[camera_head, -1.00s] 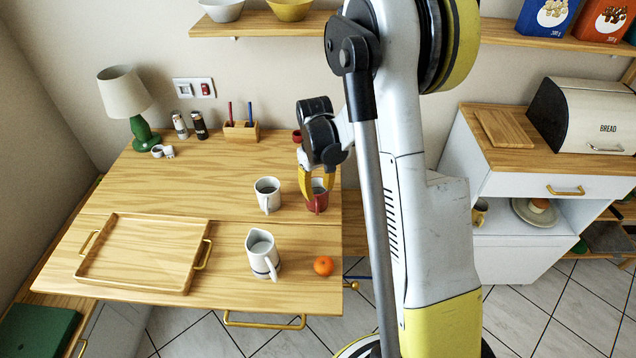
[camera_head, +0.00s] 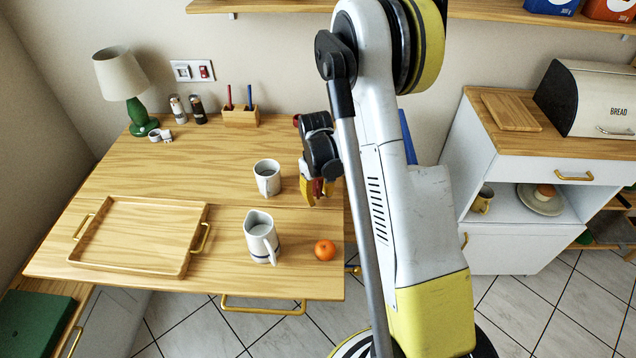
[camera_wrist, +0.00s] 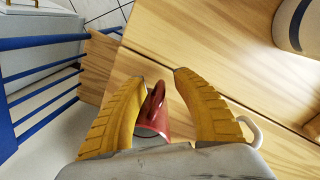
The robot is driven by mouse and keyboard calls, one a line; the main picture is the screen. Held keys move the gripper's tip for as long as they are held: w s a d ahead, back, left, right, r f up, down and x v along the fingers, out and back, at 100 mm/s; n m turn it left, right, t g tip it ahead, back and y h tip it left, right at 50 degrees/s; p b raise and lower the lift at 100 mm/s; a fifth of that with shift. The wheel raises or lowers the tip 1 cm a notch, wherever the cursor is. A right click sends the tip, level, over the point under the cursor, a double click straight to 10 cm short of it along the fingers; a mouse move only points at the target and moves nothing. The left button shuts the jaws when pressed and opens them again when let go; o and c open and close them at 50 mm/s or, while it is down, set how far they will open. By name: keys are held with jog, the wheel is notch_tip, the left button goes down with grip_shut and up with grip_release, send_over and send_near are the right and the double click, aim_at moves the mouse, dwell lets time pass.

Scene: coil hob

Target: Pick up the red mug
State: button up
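The red mug (camera_wrist: 152,118) shows in the wrist view between the two yellow fingers of my gripper (camera_wrist: 160,80). It lies close to the left finger, with a gap to the right finger, and part of it is hidden by the gripper body. In the head view, my gripper (camera_head: 316,200) is at the right edge of the table. Only a small red part of the mug (camera_head: 318,187) shows between the fingers there. The gripper is open around the mug. Whether either finger touches it, I cannot tell.
A white mug (camera_head: 267,178) stands just left of my gripper. A white jug (camera_head: 261,238) and an orange (camera_head: 325,250) stand nearer the front edge. A wooden tray (camera_head: 138,268) lies at left. A blue chair-like frame (camera_wrist: 45,85) shows beside the table.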

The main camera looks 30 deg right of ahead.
grip_shut()
